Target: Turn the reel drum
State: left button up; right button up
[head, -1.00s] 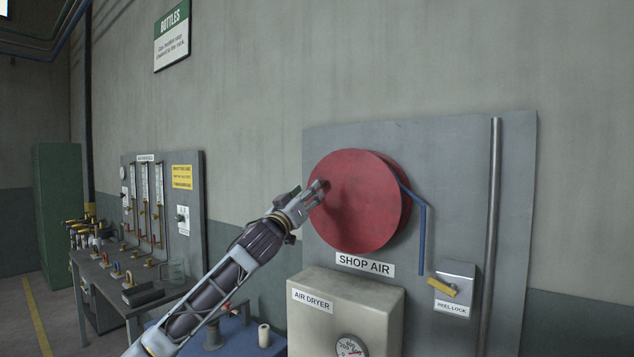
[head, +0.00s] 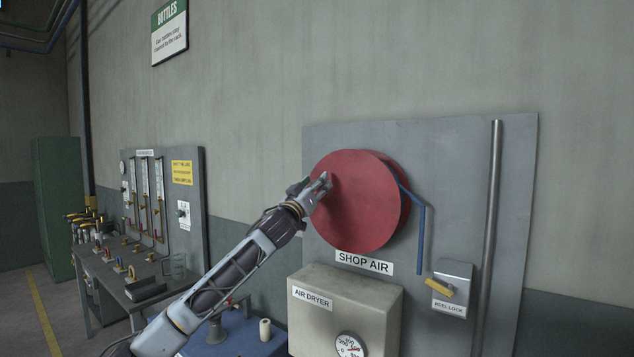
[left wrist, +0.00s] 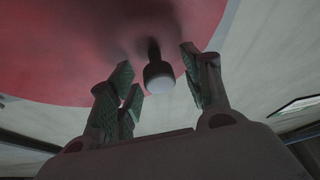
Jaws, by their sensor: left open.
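The reel drum (head: 362,208) is a large red disc on the grey wall panel, above the SHOP AIR label. My left gripper (head: 325,184) is at the drum's upper left face in the head view. In the left wrist view, a small dark knob with a pale rounded end (left wrist: 158,76) stands out from the red face. It lies between the spread green-padded fingers of my left gripper (left wrist: 160,84), with visible gaps on both sides. In the head view my fingers hide this knob. My right gripper is in neither view.
A blue pipe (head: 422,240) runs down right of the drum. The REEL LOCK box (head: 455,272) with a yellow lever (head: 440,287) is below right. The air dryer (head: 345,315) juts out below the drum. A workbench (head: 130,290) stands at the left.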

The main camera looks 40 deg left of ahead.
pick_arm(q)
jog(key=shift+w+a+r, duration=0.1)
jog(key=shift+w+r, duration=0.1)
jog(key=shift+w, duration=0.15)
grip_shut()
dwell(0.4)
